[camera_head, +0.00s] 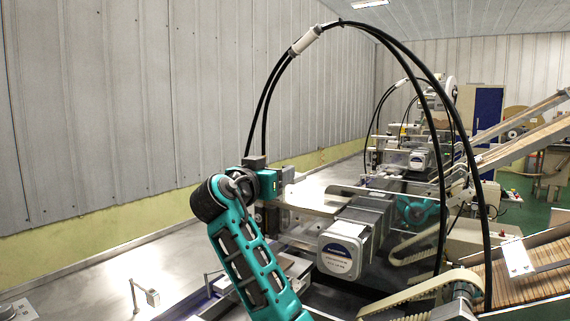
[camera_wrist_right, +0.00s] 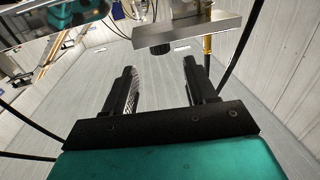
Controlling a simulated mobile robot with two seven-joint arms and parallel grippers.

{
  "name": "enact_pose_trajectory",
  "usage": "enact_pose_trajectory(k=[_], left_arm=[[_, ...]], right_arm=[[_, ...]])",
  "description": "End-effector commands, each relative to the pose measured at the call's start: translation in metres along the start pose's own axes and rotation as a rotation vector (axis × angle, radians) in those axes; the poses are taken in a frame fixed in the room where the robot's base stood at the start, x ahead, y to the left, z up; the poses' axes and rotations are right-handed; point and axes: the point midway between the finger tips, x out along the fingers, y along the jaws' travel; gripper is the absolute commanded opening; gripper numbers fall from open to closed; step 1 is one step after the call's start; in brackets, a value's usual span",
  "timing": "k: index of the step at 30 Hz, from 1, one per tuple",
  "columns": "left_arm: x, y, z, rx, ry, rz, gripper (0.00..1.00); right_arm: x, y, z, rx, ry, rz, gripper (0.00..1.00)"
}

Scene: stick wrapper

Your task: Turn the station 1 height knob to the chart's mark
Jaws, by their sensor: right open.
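In the right wrist view a small dark ribbed knob (camera_wrist_right: 160,49) sits under the edge of a metal bracket (camera_wrist_right: 187,38). I cannot tell for sure that it is the station 1 height knob. My right gripper (camera_wrist_right: 160,67) is open and empty. Its two black fingers point toward the knob, which shows between and beyond the fingertips, apart from them. In the head view my teal arm reaches up to the near machine (camera_head: 345,235); its fingers cannot be made out there. No chart or scale mark is readable. My left gripper is not in view.
Black hoses (camera_head: 440,130) arch over the near machine. A white-faced motor box (camera_head: 340,257) stands right of my arm, with a belt conveyor (camera_head: 535,262) at the lower right. A brass rod (camera_wrist_right: 208,45) stands close to the right finger. A similar machine is behind.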

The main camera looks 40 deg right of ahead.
Motion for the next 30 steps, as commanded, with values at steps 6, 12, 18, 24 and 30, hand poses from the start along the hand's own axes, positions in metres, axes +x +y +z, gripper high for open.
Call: enact_pose_trajectory(k=[6, 12, 18, 24, 30], left_arm=[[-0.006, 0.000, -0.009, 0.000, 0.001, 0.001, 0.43], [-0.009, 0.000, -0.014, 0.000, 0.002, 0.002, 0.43], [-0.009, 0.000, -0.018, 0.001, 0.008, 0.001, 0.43], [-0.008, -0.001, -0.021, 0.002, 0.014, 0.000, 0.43], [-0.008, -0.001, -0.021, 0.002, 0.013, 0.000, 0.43]], right_arm=[[0.048, 0.001, -0.003, -0.002, 0.000, 0.004, 0.56], [0.081, 0.001, -0.002, -0.001, -0.001, 0.003, 0.56], [0.096, 0.000, 0.000, 0.001, -0.002, 0.000, 0.56], [0.098, 0.000, 0.000, 0.001, -0.001, 0.000, 0.56], [0.098, 0.000, 0.000, 0.001, -0.001, 0.000, 0.47]])
